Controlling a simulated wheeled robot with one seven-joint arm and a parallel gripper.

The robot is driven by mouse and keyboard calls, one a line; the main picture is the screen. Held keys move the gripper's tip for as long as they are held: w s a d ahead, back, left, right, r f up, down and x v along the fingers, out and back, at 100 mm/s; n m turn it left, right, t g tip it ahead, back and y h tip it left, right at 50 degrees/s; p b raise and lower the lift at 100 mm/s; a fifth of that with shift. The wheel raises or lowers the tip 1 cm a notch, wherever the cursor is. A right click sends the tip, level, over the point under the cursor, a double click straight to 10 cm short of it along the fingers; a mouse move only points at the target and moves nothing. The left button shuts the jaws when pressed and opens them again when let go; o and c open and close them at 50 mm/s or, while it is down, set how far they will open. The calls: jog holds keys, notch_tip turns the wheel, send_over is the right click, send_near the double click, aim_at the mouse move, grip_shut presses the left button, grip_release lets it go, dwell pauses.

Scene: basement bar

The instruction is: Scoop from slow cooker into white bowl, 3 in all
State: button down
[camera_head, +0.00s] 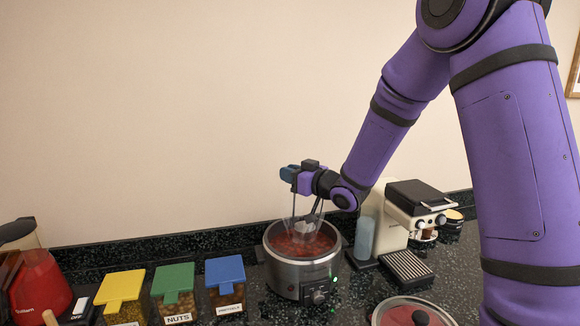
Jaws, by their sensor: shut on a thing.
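The slow cooker (301,274) is a round metal pot on the dark counter, filled with chunky red food (285,243). A small green light glows near the knob on its front. My gripper (306,222) points straight down over the pot. Its slim fingers are shut on a pale, partly see-through utensil (304,229), whose lower end is at the red food. Its full shape, and whether it carries food, cannot be made out. I see no white bowl in this view.
A coffee machine (399,215) stands right of the cooker. A round lid with a dark knob (419,317) is at the lower right. Blue-, green- and yellow-lidded jars (225,271) and a red blender (38,285) stand left. The wall is close behind.

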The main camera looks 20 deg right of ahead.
notch_tip(320, 180, down, 9)
jog(key=shift+r, duration=0.2)
dwell(0.7)
jog(key=shift+r, duration=0.1)
dwell(1.1)
notch_tip(320, 180, up, 12)
jog(key=shift+r, duration=0.15)
dwell(1.6)
dwell(0.4)
